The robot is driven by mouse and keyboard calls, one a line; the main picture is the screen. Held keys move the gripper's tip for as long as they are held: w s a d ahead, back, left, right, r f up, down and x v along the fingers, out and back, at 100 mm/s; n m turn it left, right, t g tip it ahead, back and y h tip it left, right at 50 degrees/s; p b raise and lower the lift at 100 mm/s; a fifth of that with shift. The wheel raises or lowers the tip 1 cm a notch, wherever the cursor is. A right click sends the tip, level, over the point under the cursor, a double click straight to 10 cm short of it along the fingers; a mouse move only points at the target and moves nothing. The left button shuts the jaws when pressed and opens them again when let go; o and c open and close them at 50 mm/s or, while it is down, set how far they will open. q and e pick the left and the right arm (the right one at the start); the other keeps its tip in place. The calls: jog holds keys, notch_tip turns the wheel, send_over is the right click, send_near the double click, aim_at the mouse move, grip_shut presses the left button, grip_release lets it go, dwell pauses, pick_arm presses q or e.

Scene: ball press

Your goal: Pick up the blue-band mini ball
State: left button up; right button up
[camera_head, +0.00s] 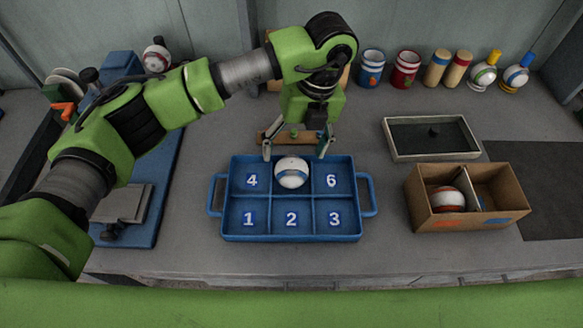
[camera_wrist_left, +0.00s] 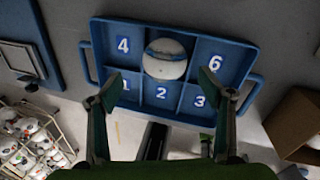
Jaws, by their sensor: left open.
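The blue-band mini ball (camera_head: 291,172) is white and sits in the back middle compartment of the blue tray (camera_head: 216,197), between the compartments marked 4 and 6. The wrist view shows the ball (camera_wrist_left: 165,62) with its blue band on top, and the tray (camera_wrist_left: 250,92) around it. My left gripper (camera_head: 296,150) hangs just behind and above the ball with its fingers spread and nothing between them. In the wrist view its open fingertips (camera_wrist_left: 160,82) lie on either side, apart from the ball. My right gripper is not in view.
A divided cardboard box (camera_head: 460,222) at right holds a red-band ball (camera_head: 447,198) in its left compartment. A shallow dark-bottomed tray (camera_head: 390,140) lies behind it. Cans, cylinders and balls line the back right. A blue board (camera_head: 160,215) lies at left under my arm.

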aim_at(295, 161)
pick_arm(q)
jog(key=shift+a+f, duration=0.1)
jog(key=shift+f, duration=0.6)
notch_tip(295, 161, down, 4)
jog(key=shift+f+p, duration=0.15)
jog(key=shift+p, duration=0.75)
jog(key=shift+a+f, duration=0.15)
jog(key=shift+f, duration=0.4)
jog(key=c, duration=1.1)
